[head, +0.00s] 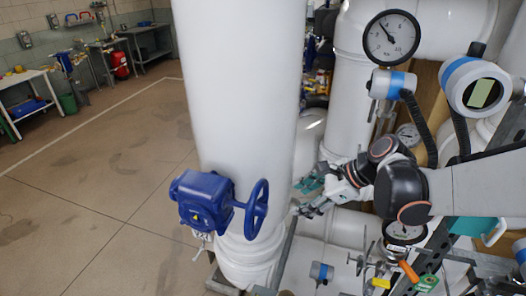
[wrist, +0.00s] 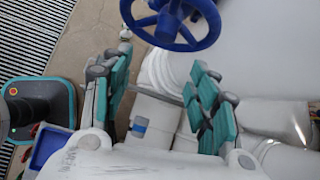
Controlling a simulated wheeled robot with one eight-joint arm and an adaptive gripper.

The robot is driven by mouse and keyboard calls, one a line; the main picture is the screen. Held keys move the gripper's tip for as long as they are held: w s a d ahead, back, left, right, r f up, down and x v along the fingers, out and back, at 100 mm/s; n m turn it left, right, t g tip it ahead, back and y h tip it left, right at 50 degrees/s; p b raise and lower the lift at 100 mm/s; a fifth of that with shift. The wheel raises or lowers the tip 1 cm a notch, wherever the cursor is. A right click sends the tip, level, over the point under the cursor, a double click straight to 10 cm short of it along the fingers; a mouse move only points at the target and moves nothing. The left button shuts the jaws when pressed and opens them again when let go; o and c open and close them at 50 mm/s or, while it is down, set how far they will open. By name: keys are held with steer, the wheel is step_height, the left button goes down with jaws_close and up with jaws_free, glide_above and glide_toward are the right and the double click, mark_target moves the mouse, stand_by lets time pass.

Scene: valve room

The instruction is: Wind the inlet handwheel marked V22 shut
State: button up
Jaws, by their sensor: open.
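A blue handwheel (head: 257,209) stands on edge at the right side of a blue gearbox (head: 203,202), in front of the thick white pipe. In the wrist view the wheel's rim and spokes (wrist: 180,38) show at the top, beyond my open gripper (wrist: 160,62). Its teal-padded fingers are spread wide with nothing between them. The top of the wheel is cut off there.
A large white pipe (head: 240,90) rises behind the wheel. Gauges (head: 391,38) and a transmitter (head: 475,86) crowd the right. Small valves with coloured handles (head: 408,272) sit low right. The floor (head: 110,190) at left is clear.

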mark_target(267, 210)
steer(key=w+a+f, duration=0.1)
steer(key=a+f, duration=0.2)
steer(key=w+a+f+m, duration=0.1)
steer(key=w+a+f, duration=0.1)
steer(key=a+f, duration=0.1)
steer(key=w+a+f+m, duration=0.1)
steer(key=w+a+f, duration=0.1)
steer(key=a+f, duration=0.1)
steer(key=shift+f+y, duration=0.35)
steer(key=shift+y, duration=0.05)
jaws_close()
steer(key=shift+a+b, duration=0.15)
steer(key=shift+b, duration=0.15)
